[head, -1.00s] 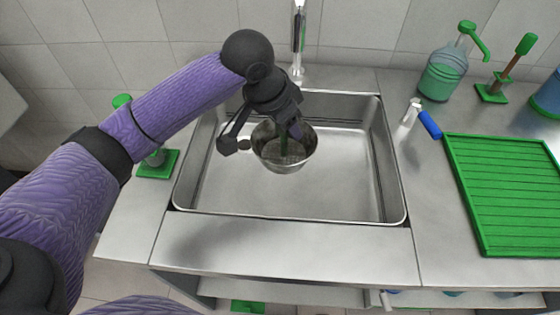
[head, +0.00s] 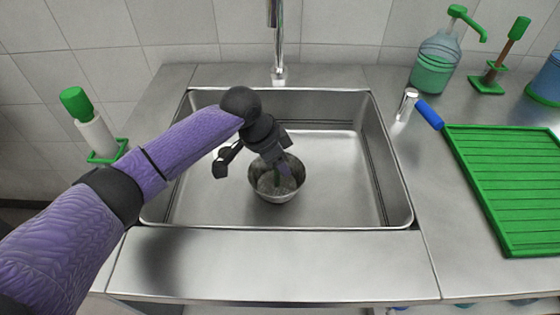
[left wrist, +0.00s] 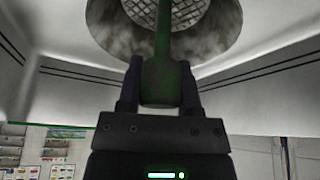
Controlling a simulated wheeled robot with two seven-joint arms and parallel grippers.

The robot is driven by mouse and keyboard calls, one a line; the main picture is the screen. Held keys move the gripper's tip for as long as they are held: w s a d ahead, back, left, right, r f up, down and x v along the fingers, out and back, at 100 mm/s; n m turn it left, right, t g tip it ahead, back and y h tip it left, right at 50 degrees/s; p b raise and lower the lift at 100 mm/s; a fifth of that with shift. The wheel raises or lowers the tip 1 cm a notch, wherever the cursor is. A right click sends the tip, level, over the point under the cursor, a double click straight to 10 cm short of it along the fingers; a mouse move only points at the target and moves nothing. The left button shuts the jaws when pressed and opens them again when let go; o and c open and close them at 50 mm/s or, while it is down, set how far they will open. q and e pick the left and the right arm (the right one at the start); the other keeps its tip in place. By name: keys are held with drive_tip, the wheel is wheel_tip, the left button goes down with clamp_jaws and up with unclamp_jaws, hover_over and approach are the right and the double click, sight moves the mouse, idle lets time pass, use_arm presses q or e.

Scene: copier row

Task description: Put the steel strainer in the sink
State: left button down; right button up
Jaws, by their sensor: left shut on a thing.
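The steel strainer (head: 276,192) is a round metal bowl with a green handle, seen over the floor of the steel sink (head: 330,165), inside its rim as pictured. I cannot tell whether its bottom touches the sink floor. My left gripper (head: 280,166) is over the bowl, shut on the green handle. In the left wrist view, the handle (left wrist: 161,78) sits between both fingers, and the strainer's bowl with its mesh bottom (left wrist: 178,12) shows beyond it. My right gripper is not in view.
A tap (head: 278,45) stands behind the sink. To the right are a green ribbed drainboard (head: 510,180), a blue-handled tool (head: 430,114), a pump bottle (head: 438,65) and a brush in a green stand (head: 488,82). A green-capped white item (head: 90,125) stands left. The sink's right half is clear.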

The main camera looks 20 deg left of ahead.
use_arm(q)
drive_tip(key=shift+f, duration=0.15)
drive_tip(key=shift+c, duration=1.4)
unclamp_jaws()
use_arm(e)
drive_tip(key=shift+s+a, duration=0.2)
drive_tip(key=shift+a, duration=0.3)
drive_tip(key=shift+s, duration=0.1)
use_arm(q)
drive_tip(key=shift+a+r, duration=0.1)
drive_tip(key=shift+r, duration=0.3)
drive_tip(key=p+v, duration=0.5)
drive_tip(key=v, duration=0.6)
drive_tip(key=shift+r, duration=0.25)
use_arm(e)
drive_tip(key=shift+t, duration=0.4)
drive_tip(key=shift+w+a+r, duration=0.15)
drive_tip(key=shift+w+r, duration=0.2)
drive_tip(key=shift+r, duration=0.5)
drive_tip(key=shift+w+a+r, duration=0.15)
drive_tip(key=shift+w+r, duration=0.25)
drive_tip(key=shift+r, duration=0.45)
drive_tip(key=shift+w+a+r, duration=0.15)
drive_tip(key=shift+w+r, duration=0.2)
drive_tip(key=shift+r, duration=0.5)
